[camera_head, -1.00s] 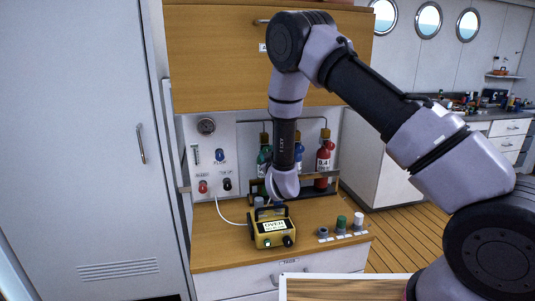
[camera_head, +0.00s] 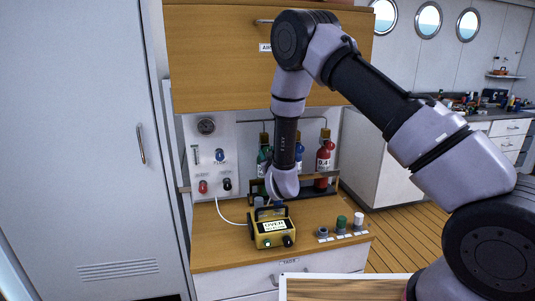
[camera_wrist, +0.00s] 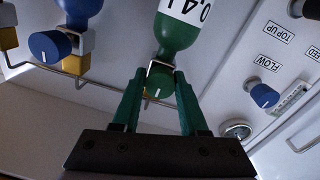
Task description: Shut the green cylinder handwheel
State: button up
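The green cylinder (camera_wrist: 178,33) hangs from the top of the wrist view, which looks upside down, with its brass valve below. Its handwheel (camera_wrist: 160,79) shows as a dark green piece with a pale mark, between the fingers of my gripper (camera_wrist: 160,78). The fingers are apart, one on each side of the handwheel. I cannot tell whether they touch it. In the head view the green cylinder (camera_head: 264,154) stands on the left of the rack, partly behind my arm. My gripper's fingers are hidden there.
A blue cylinder (camera_head: 298,152) and a red cylinder (camera_head: 323,160) stand to the right. The blue cylinder's handwheel (camera_wrist: 48,45) is left of my fingers in the wrist view. A yellow meter box (camera_head: 271,229) stands on the counter in front, with small knobs (camera_head: 341,222) at right.

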jog(key=o, duration=0.3)
jog(key=shift+s, duration=0.1)
jog(key=v, duration=1)
jog(key=shift+s, duration=0.3)
jog(key=shift+d, duration=0.1)
